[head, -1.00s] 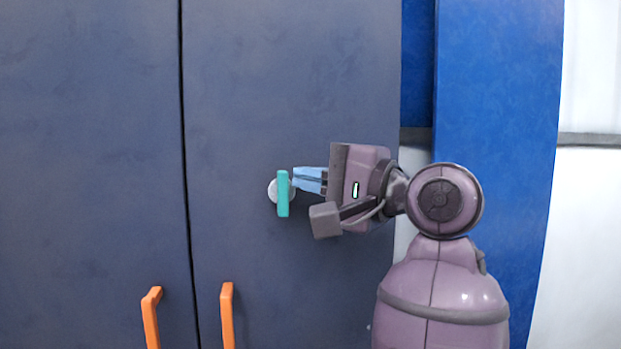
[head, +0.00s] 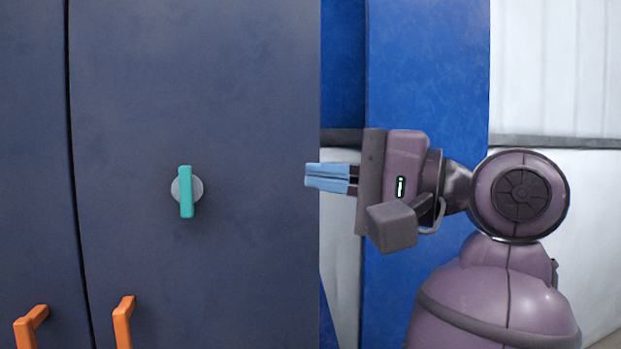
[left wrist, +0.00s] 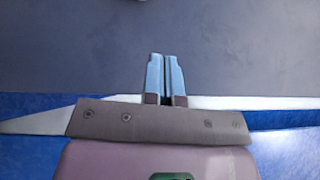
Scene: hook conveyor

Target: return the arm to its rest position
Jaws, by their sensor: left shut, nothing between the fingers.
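My left gripper (head: 306,176) has light blue fingers and is shut with nothing between them. In the head view it points left, near the right edge of the dark grey cabinet door (head: 230,90). The closed fingers also show in the left wrist view (left wrist: 165,58), against a grey surface. The teal knob handle (head: 186,192) on a round grey base stands upright on the door. It is well to the left of the fingertips and apart from them. My right gripper is not in view.
Two orange handles, one on the left door (head: 30,326) and one on the right door (head: 123,322), stick out low. A blue panel (head: 430,80) stands right of the cabinet, with a white wall (head: 545,65) beyond. The space between knob and gripper is clear.

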